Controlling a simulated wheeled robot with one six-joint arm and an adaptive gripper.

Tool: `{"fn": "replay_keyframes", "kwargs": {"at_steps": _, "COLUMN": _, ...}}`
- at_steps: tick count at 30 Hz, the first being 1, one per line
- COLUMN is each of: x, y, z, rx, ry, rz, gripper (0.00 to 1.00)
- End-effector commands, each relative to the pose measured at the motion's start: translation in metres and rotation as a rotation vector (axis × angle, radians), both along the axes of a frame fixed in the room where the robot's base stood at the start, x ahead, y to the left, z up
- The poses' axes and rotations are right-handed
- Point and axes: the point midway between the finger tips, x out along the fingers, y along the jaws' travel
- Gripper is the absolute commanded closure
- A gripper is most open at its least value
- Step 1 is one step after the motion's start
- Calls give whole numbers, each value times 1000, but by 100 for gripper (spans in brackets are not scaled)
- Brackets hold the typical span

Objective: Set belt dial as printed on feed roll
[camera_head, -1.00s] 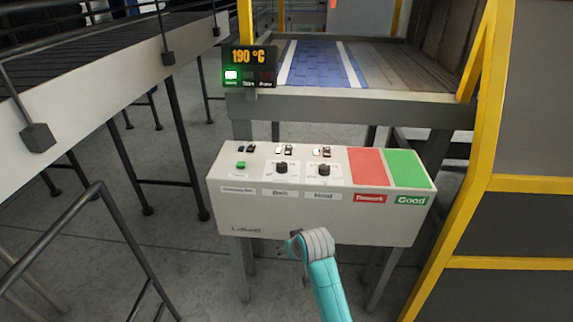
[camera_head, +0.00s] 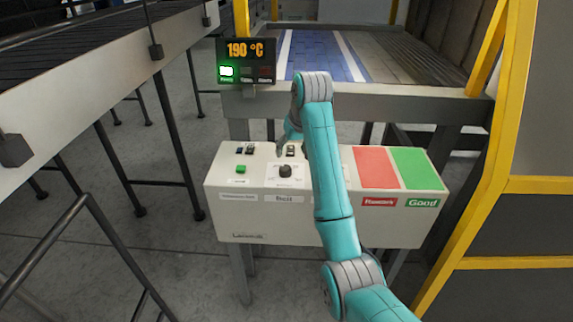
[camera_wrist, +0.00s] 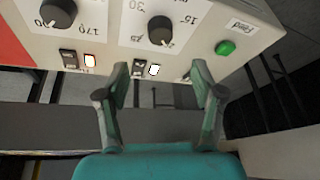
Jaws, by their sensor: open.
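The belt dial (camera_head: 285,171) is a black knob on the sloped top of a pale control box (camera_head: 232,222), above a label that seems to read Belt. In the wrist view, I take the black knob (camera_wrist: 160,30) nearer the green button to be this dial; its scale includes 15. My gripper (camera_wrist: 158,72) is open and empty, with its fingers apart on the box's far-edge side of the dial, not around it. In the head view my arm hides much of the gripper and the second dial. I cannot make out a feed roll or its print.
A second dial (camera_wrist: 58,12) has 170 on its scale. Rocker switches (camera_wrist: 139,68) line the box edge near my fingers. A green feed button (camera_head: 241,169), red pad (camera_head: 377,168) and green pad (camera_head: 415,168) share the box top. A display (camera_head: 247,60) reads 190 °C. A blue-topped conveyor (camera_head: 315,60) lies behind.

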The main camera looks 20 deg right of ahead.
Motion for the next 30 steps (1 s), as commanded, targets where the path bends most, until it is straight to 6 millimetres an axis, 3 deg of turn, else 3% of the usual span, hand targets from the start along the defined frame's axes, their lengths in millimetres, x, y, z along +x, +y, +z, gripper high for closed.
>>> {"fn": "replay_keyframes", "kwargs": {"at_steps": 18, "x": 35, "y": 7, "z": -85, "rx": 1, "ry": 0, "rz": 1, "gripper": 33}}
{"fn": "replay_keyframes", "kwargs": {"at_steps": 30, "x": 40, "y": 8, "z": -98, "rx": 0, "ry": -2, "rz": 1, "gripper": 33}}
